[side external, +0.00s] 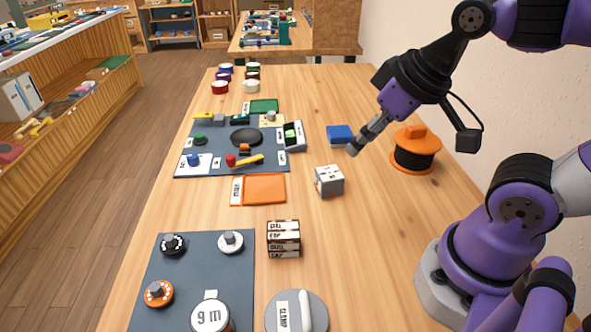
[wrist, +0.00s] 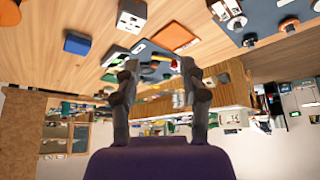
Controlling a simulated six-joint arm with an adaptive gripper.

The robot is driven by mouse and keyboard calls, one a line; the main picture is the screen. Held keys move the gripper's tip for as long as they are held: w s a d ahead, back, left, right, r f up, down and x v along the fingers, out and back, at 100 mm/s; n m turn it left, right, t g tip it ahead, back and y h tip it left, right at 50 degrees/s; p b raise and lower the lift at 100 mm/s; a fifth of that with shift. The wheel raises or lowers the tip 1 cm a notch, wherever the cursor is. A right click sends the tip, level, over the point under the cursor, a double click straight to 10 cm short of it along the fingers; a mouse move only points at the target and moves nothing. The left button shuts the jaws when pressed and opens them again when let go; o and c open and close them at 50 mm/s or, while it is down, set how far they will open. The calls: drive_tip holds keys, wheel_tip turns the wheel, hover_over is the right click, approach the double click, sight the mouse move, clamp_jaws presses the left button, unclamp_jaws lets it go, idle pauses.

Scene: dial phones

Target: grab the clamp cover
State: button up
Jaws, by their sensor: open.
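The clamp cover (side external: 284,313) is a grey round disc with a pale raised handle and a white label whose lettering looks like "CLAMP". It lies on the wooden table at the bottom of the side external view, partly cut by the frame edge. I cannot make it out in the wrist view. My gripper (side external: 364,137) is raised over the far right part of the table, well away from the cover. In the wrist view my gripper (wrist: 159,72) shows its two dark fingers apart, with nothing held between them.
A dark mat with dials (side external: 190,270) lies left of the cover. A stack of labelled blocks (side external: 284,239) stands behind it. A white cube (side external: 329,181), a blue block (side external: 340,134) and an orange-black spool (side external: 415,150) are near my gripper.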

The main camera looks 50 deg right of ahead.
drive_tip(key=n+g+y, duration=0.2)
drive_tip(key=n+g, duration=0.8)
drive_tip(key=n, duration=1.7)
hover_over(304, 298)
drive_tip(key=w, duration=0.3)
drive_tip(key=f, duration=1)
drive_tip(key=shift+s+d, duration=0.15)
drive_tip(key=shift+s, duration=0.05)
drive_tip(key=shift+m, duration=0.3)
drive_tip(key=x, duration=0.3)
drive_tip(key=d+x, duration=0.1)
drive_tip(key=x, duration=0.1)
drive_tip(key=shift+s+a+f, duration=0.2)
drive_tip(key=shift+f, duration=0.1)
clamp_jaws()
